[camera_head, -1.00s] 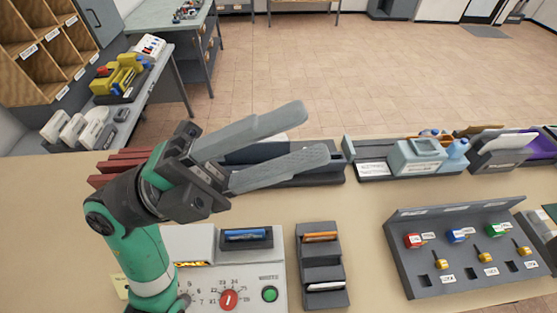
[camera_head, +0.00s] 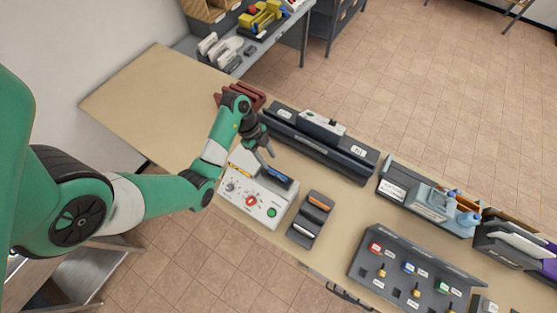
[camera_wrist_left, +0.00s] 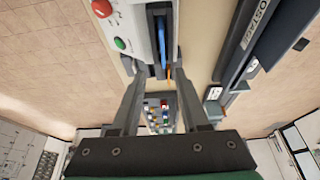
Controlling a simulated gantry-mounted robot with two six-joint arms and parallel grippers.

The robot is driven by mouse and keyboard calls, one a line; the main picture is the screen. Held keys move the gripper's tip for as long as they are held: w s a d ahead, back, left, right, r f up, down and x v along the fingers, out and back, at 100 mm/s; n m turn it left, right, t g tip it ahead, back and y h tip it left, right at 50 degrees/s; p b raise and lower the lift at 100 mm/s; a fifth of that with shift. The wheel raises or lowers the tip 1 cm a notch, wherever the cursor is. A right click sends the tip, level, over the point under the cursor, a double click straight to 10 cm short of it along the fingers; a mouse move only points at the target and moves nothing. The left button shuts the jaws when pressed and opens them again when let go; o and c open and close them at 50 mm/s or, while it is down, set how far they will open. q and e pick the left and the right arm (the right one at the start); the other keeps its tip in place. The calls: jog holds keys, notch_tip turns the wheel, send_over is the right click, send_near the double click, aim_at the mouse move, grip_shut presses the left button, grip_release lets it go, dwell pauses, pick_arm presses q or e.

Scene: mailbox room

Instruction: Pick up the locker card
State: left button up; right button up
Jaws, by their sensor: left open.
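A blue card (camera_head: 278,176) sits in a dark holder on top of a white machine (camera_head: 249,200) with a red dial and a green button. It also shows in the left wrist view (camera_wrist_left: 161,38). An orange card (camera_head: 319,203) lies in a dark stepped rack (camera_head: 306,226) to the right, with a pale card lower in it. I cannot tell by its label which one is the locker card. My left gripper (camera_head: 269,155) is open and empty, just above and behind the blue card's holder. In the left wrist view its spread fingers (camera_wrist_left: 160,93) have nothing between them. My right gripper is not in view.
A long dark postage tray (camera_head: 318,143) lies behind the machine. A red-brown object (camera_head: 240,95) is behind my left wrist. A grey panel (camera_head: 411,277) with coloured tags and a supply tray (camera_head: 428,198) stand to the right. The counter's left end (camera_head: 150,100) is clear.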

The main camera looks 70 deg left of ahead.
aim_at(277, 173)
pick_arm(q)
jog(key=x, duration=0.3)
jog(key=b+x, duration=0.1)
jog(key=x, duration=0.6)
jog(key=shift+w+a+f+b, duration=0.1)
jog(key=shift+a+f+b, duration=0.1)
jog(key=shift+f+b, duration=0.2)
grip_shut()
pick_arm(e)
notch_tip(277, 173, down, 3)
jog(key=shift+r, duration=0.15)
